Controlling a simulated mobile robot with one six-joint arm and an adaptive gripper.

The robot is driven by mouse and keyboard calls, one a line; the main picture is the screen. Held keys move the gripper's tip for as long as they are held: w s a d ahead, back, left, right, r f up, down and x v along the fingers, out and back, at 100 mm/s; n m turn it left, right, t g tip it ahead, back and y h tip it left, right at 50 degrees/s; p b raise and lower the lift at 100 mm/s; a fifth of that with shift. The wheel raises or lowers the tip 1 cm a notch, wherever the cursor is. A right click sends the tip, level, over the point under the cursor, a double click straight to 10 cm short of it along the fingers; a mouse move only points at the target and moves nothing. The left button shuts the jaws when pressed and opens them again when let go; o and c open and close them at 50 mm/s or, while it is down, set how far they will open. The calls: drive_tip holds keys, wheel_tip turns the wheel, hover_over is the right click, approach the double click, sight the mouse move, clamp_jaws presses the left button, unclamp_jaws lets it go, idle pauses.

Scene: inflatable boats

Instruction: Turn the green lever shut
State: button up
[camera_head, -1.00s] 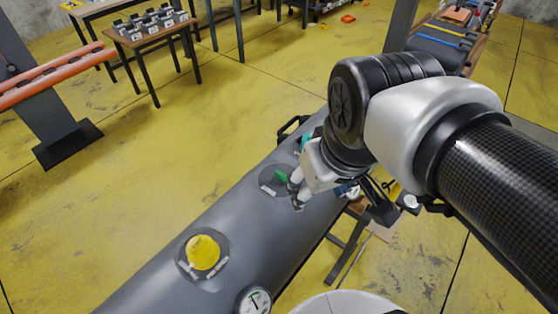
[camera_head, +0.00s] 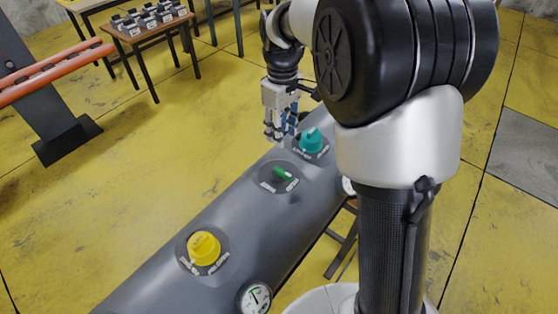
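The green lever (camera_head: 283,174) sits on a dark round plate with small white labels, on top of a grey inflatable tube (camera_head: 225,215). It lies slanted across its plate, and I cannot read which label it points to. My gripper (camera_head: 279,136) hangs above and beyond the lever, apart from it, near the teal knob. Its fingers point down, and nothing shows held in it. The fingers are too small and overlapped to tell how far apart they are.
A yellow knob (camera_head: 203,248) and a gauge (camera_head: 254,298) are nearer on the tube. A teal knob (camera_head: 312,142) is just beyond the lever. My arm hides the right part of the tube. A table with several small devices (camera_head: 148,22) stands at the back left.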

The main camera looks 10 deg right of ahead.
sight(281, 170)
wheel_tip(281, 170, down, 16)
drive_tip(key=b, duration=0.4)
drive_tip(key=shift+r, duration=0.25)
clamp_jaws()
